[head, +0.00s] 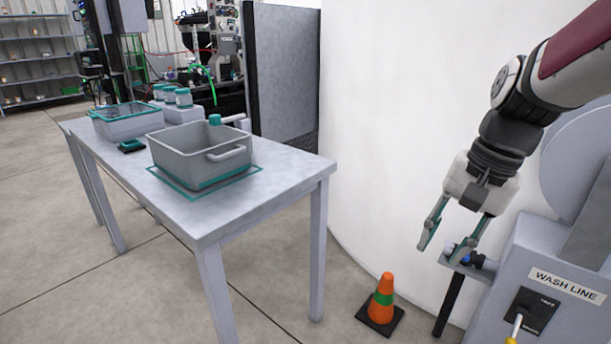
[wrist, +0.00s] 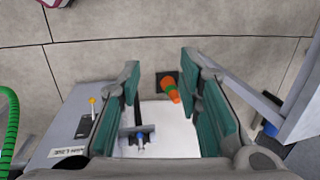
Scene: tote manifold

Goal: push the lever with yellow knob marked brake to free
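The lever with the yellow knob (head: 514,328) stands at the bottom right of the head view, on a dark plate on the grey "WASH LINE" housing (head: 520,262). Its lower part is cut off by the frame edge. In the wrist view the yellow knob (wrist: 92,100) is small, at the left, outside my fingers. My gripper (head: 446,240) is open and empty, with its teal fingers pointing down, up and to the left of the lever. The plate's markings are too small to read.
A small bracket with a blue-tipped fitting (head: 470,258) lies just below my fingers in the head view. An orange cone (head: 382,300) stands on the floor. A grey table (head: 285,165) holds a grey tote (head: 195,165) on the left. A white curved wall rises behind.

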